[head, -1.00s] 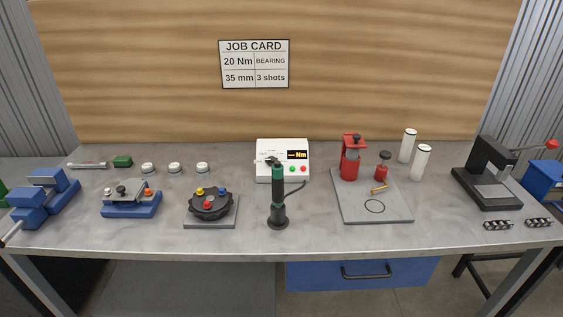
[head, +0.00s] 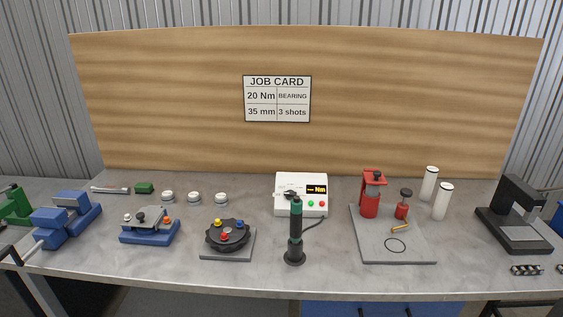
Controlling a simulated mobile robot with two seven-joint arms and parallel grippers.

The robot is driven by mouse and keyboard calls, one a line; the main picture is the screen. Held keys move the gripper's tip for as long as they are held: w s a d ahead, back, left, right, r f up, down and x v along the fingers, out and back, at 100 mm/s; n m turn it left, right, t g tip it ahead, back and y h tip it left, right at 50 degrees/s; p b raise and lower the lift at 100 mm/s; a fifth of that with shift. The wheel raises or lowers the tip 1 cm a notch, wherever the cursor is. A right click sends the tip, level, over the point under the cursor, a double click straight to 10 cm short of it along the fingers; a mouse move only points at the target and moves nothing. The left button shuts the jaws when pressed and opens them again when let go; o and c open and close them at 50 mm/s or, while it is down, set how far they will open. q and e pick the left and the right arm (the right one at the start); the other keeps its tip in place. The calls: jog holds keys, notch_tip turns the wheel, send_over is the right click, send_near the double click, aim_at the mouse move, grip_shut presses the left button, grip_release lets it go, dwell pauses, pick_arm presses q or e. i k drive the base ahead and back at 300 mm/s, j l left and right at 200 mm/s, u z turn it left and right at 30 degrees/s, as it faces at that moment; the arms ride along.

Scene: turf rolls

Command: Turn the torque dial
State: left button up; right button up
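The torque dial (head: 290,195) is a dark knob on the left part of the front of a white controller box (head: 314,182). The box has a lit display (head: 317,189) reading "Nm", with a green and a red button below it. A black and green upright screwdriver (head: 296,232) stands in front of the box and may hide a little of it; a cable runs from it towards the box. The job card (head: 277,99) on the back board reads 20 Nm, bearing, 35 mm, 3 shots. Neither of my grippers is in view.
A round black fixture (head: 227,234) and a blue-based fixture (head: 150,226) stand left of the screwdriver. A grey plate (head: 381,250) with a red press (head: 370,195) is at its right. A black press (head: 519,215) stands far right.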

aim_at(290, 195)
jog(key=i+l, duration=0.15)
jog(key=l, duration=0.15)
jog(key=i+l, duration=0.15)
jog(key=l, duration=0.2)
jog(key=i+l, duration=0.15)
jog(key=l, duration=0.15)
jog(key=i+l, duration=0.15)
jog(key=l, duration=0.2)
jog(key=i+l+u, duration=0.1)
jog(key=l+u, duration=0.2)
jog(key=u, duration=0.15)
jog(key=l+u, duration=0.3)
jog(key=u, duration=0.2)
jog(key=i, duration=0.05)
